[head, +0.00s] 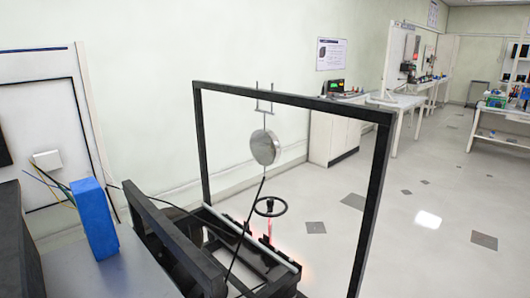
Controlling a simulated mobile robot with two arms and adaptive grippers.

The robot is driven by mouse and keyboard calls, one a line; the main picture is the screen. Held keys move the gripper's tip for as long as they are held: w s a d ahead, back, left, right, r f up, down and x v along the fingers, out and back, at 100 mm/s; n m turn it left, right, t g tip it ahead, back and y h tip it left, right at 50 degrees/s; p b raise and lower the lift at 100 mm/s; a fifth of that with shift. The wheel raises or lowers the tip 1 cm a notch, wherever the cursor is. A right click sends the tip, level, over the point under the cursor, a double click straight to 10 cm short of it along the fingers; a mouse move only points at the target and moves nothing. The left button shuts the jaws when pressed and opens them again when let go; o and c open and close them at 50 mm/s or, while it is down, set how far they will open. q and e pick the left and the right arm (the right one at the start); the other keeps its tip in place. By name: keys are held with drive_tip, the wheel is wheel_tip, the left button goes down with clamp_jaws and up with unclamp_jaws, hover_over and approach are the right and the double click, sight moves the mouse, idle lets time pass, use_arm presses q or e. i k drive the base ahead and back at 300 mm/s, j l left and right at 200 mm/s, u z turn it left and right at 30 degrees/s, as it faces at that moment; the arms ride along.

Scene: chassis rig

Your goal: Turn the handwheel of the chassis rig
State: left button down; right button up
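The chassis rig is a black frame (290,99) with an upright rectangular portal and a low rail base. Its handwheel (270,207) is a dark ring seen at a slant, low inside the portal, with a red glow just beneath it. A round metal disc (264,148) hangs from the top bar, above the handwheel. Neither of my grippers shows in the head view, so nothing is seen touching the handwheel.
A blue block (95,218) stands on a grey surface (110,275) at the left, with thin wires near it. A dark cable runs past the rig. White cabinets (333,138) and benches stand behind. The tiled floor (430,190) at right is clear.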

sight(270, 200)
drive_tip(key=u, duration=0.65)
drive_tip(key=i+l+u, duration=0.1)
drive_tip(key=l+u, duration=0.35)
drive_tip(key=l, duration=0.15)
drive_tip(key=l+u, duration=0.5)
drive_tip(key=k+l+u, duration=0.1)
drive_tip(key=l+u, duration=0.35)
drive_tip(key=l, duration=0.25)
